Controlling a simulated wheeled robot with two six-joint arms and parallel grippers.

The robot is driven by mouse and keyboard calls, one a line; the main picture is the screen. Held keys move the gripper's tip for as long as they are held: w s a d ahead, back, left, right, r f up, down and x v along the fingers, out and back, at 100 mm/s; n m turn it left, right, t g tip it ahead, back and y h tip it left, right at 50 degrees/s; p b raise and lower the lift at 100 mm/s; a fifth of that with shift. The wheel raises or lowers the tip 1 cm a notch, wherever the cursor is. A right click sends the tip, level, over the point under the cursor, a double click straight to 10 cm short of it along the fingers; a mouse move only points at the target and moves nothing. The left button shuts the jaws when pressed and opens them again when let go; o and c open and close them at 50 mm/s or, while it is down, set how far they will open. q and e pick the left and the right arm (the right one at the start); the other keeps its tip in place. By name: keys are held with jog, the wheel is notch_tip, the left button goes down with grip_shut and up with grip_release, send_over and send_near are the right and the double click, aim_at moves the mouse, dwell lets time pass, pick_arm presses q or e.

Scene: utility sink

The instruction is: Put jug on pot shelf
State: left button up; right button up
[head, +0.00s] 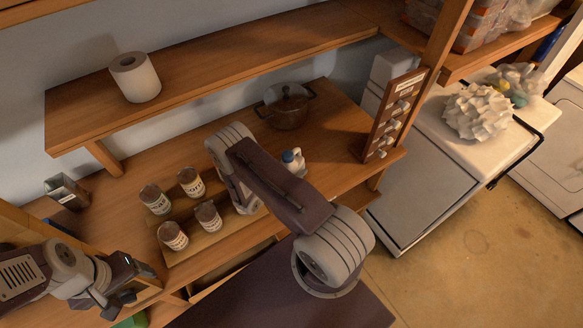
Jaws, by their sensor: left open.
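A white jug with a blue cap (293,161) stands upright on the wooden counter (330,130), partly hidden by my right arm. A lidded brown pot (288,108) stands on the same wooden surface, behind the jug. A long, higher wooden shelf (220,65) runs along the wall above it. My left gripper (122,285) is at the lower left, open and empty, well away from the jug. My right arm reaches across the middle, just left of the jug; its gripper is hidden behind the arm.
Several labelled cans (190,183) stand on a wooden board left of my right arm. A paper roll (135,77) stands on the higher shelf, mostly bare to its right. A wooden post with a panel of knobs (394,115) borders the counter's right end. A metal tin (67,193) stands far left.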

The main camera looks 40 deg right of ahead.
jog(key=shift+r+p, duration=0.35)
jog(key=b+v, duration=0.4)
jog(key=v, duration=0.7)
jog(key=s+a+r+m+g+y, duration=0.2)
jog(key=s+r+m+g+y, duration=0.4)
jog(key=s+m, duration=0.4)
jog(key=a+r+m+t+y, duration=0.3)
jog(key=a+r+m+y, duration=0.2)
jog(key=m, duration=0.6)
jog(key=a+y, duration=0.2)
jog(key=shift+w+a+m, duration=0.3)
jog(key=shift+a, duration=0.1)
